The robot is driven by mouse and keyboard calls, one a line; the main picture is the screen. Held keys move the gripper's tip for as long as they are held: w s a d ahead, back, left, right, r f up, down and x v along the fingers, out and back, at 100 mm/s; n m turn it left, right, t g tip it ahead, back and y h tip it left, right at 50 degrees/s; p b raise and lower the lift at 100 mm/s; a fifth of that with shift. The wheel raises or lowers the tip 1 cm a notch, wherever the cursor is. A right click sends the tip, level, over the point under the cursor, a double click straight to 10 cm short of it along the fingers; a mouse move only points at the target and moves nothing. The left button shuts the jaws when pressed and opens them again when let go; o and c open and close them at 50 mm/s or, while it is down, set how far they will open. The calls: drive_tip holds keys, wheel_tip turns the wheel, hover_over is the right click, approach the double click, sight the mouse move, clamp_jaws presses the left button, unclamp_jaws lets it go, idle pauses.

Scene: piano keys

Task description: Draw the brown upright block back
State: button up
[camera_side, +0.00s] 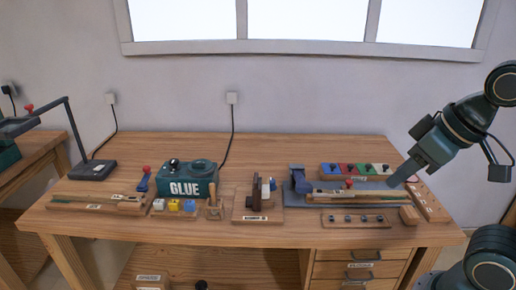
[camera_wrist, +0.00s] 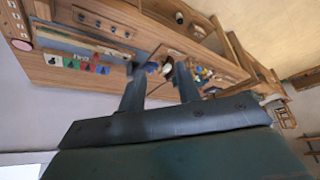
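A brown upright block (camera_side: 257,190) stands on a small wooden base (camera_side: 257,215) near the middle of the bench in the side view. A blue and white round part sits close to its right side. I cannot pick the block out with certainty in the wrist view. My gripper (camera_side: 396,180) is at the right end of the bench, above the boards there and well away from the block. In the wrist view its two fingers (camera_wrist: 158,82) are spread apart with nothing between them.
A green GLUE box (camera_side: 187,184) and a board with coloured cubes (camera_side: 174,208) stand left of the block. Right of it are a blue clamp-like device (camera_side: 298,178), a row of coloured tiles (camera_side: 355,169) and a tan block (camera_side: 409,215). Bare bench (camera_side: 200,233) runs along the front.

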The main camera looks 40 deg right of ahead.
drive_tip(key=w+r+m+g, duration=0.15)
drive_tip(key=w+r, duration=0.35)
drive_tip(key=w, duration=0.5)
drive_tip(key=m+g, duration=0.4)
drive_tip(key=m, duration=0.4)
hover_over(256, 178)
wheel_tip(256, 178, down, 12)
drive_tip(key=shift+w+d+r+n, duration=0.1)
drive_tip(key=shift+d+n, duration=0.05)
drive_tip(key=shift+n, duration=0.1)
wheel_tip(256, 178, down, 14)
drive_tip(key=shift+r, duration=0.1)
drive_tip(key=shift+c, duration=0.2)
clamp_jaws()
